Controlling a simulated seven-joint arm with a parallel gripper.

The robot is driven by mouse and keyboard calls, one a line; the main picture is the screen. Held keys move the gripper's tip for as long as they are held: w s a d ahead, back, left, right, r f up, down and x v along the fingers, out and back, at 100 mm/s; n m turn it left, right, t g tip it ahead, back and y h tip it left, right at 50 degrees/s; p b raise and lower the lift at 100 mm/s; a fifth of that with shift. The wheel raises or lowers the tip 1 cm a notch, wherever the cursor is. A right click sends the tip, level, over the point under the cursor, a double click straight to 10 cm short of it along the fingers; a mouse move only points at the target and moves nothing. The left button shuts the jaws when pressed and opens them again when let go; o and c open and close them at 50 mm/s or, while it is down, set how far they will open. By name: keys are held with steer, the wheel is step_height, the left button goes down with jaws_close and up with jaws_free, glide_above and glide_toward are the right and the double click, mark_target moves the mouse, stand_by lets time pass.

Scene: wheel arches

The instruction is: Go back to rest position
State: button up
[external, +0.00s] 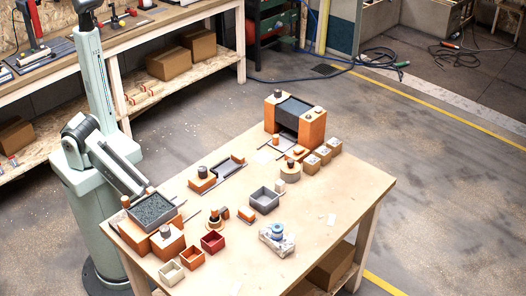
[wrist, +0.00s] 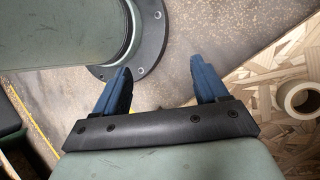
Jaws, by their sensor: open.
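My gripper (wrist: 160,68) shows in the wrist view with its two blue fingers spread apart and nothing between them. Below the fingers is bare floor, with the round dark flange of my own base close by at the upper left. In the external view my pale green arm stands at the left of the table, with one link reaching up to the top edge of the picture. I cannot make out my gripper there.
The wooden table (external: 330,215) holds several orange blocks and small bins, a grey bin (external: 264,200), a gravel-filled tray (external: 152,208) near my arm and a large orange-and-black arch (external: 295,118). A chipboard shelf with a tape roll (wrist: 297,97) lies right of my gripper.

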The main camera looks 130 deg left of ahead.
steer(key=s+d+r+n, duration=0.1)
steer(key=s+d+n, duration=0.2)
steer(key=d, duration=0.5)
steer(key=s+d+r+n, duration=0.2)
steer(key=s+d+n, duration=0.1)
steer(key=d, duration=0.6)
steer(key=shift+s+d+r+g, duration=0.2)
steer(key=shift+s+d+g, duration=0.1)
steer(key=shift+s, duration=0.6)
